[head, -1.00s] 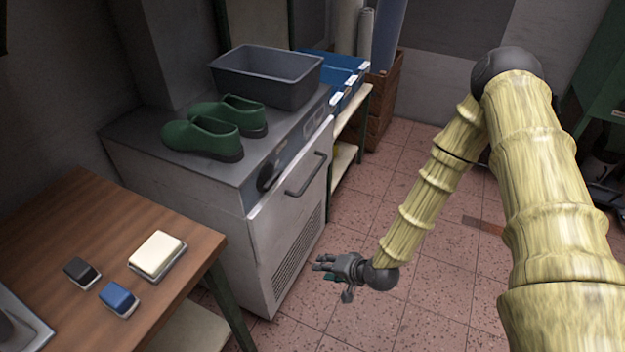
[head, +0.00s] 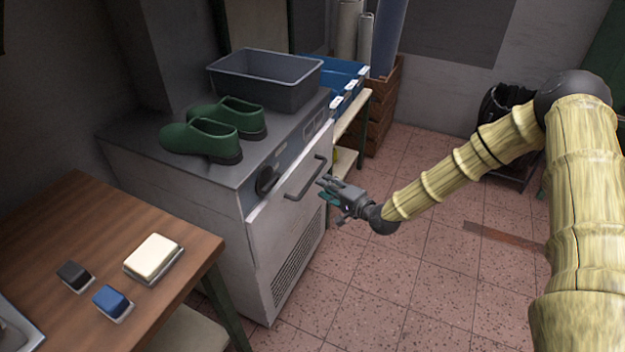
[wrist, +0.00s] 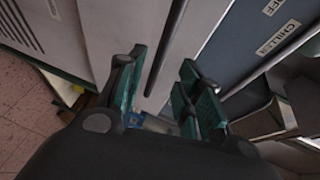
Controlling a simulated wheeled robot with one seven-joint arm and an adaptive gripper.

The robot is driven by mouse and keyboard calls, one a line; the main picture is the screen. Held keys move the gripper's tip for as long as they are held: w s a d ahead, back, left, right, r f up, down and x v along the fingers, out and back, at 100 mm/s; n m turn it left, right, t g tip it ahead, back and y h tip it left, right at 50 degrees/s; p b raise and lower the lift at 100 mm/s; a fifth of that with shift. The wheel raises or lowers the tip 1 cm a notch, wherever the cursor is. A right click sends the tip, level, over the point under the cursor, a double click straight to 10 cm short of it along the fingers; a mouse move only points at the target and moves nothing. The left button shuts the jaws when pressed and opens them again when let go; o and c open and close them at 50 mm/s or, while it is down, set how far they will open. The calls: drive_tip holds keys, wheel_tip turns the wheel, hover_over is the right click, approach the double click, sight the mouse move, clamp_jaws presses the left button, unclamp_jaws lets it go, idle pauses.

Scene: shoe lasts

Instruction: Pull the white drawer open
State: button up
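The white front (head: 285,240) of the grey-topped chiller cabinet carries a dark bar handle (head: 304,180) near its top and a vent grille below. It looks closed flush with the cabinet. My gripper (head: 327,190) is just right of the handle in the head view, fingers pointing at the front. In the wrist view my gripper (wrist: 163,80) is open, its green-padded fingers apart, with the dark handle (wrist: 166,55) running through the gap between them. I cannot tell whether any finger touches the handle.
Green shoes (head: 225,128) and a grey bin (head: 266,78) stand on the cabinet top. A dark knob (head: 267,181) is left of the handle. A wooden table (head: 170,225) with small blocks is at left. A shelf with blue trays (head: 345,75) stands behind.

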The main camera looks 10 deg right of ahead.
sight(312, 178)
drive_tip(key=x, duration=0.7)
drive_tip(key=shift+w+a+f+p, duration=0.1)
drive_tip(key=shift+w+a+p, duration=0.05)
drive_tip(key=shift+p, duration=0.2)
clamp_jaws()
